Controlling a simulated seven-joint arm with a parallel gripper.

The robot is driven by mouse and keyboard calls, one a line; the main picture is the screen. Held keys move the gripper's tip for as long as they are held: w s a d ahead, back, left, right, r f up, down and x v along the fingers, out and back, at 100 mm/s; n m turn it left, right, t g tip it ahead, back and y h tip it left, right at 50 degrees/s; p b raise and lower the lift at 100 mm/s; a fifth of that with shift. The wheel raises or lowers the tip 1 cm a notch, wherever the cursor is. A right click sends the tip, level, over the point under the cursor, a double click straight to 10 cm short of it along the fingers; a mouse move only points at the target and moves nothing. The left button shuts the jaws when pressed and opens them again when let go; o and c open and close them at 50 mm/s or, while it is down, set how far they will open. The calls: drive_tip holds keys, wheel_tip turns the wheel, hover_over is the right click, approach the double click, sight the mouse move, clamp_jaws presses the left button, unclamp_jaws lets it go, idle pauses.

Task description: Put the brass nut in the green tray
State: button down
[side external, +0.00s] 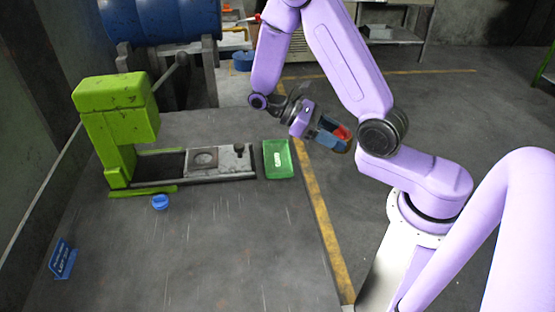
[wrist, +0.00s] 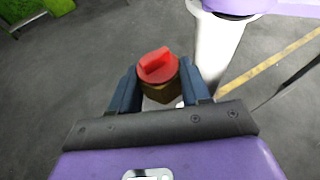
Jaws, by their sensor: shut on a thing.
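My gripper (side external: 335,134) is shut on a brass nut with a red top and holds it in the air, to the right of the table. In the wrist view the nut (wrist: 158,91) is a brownish six-sided body with a red raised grip on top, between the two dark blue fingers (wrist: 160,86). In the side view the red part shows at the fingers; the brass part is hard to make out. The green tray (side external: 288,173) lies on the table near its right edge, left of and lower than my gripper. A small white mark shows in it.
A green press (side external: 115,110) stands at the table's left, with a metal slide plate (side external: 232,158) running towards the tray. A blue round piece (side external: 160,202) and a blue sign (side external: 63,258) are on the table. The front of the table is clear.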

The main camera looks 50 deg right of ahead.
drive_tip(key=s+m+y, duration=0.1)
drive_tip(key=m+y, duration=0.1)
drive_tip(key=s+a+m+y, duration=0.1)
drive_tip(key=m+y, duration=0.1)
drive_tip(key=y, duration=0.1)
drive_tip(key=s+m+y, duration=0.1)
drive_tip(key=m+y, duration=0.2)
drive_tip(key=shift+s+a+g, duration=0.3)
drive_tip(key=shift+a, duration=0.1)
drive_tip(key=m+t+y, duration=1)
drive_tip(key=m+t, duration=0.6)
drive_tip(key=m, duration=0.1)
hover_over(281, 159)
drive_tip(key=f, duration=0.7)
drive_tip(key=shift+s+f, duration=0.2)
drive_tip(key=shift+s, duration=0.15)
drive_tip(key=shift+w+f, duration=0.3)
drive_tip(key=shift+f, duration=0.05)
drive_tip(key=shift+d+f, duration=0.1)
drive_tip(key=shift+f, duration=1.5)
drive_tip(key=shift+f, duration=0.15)
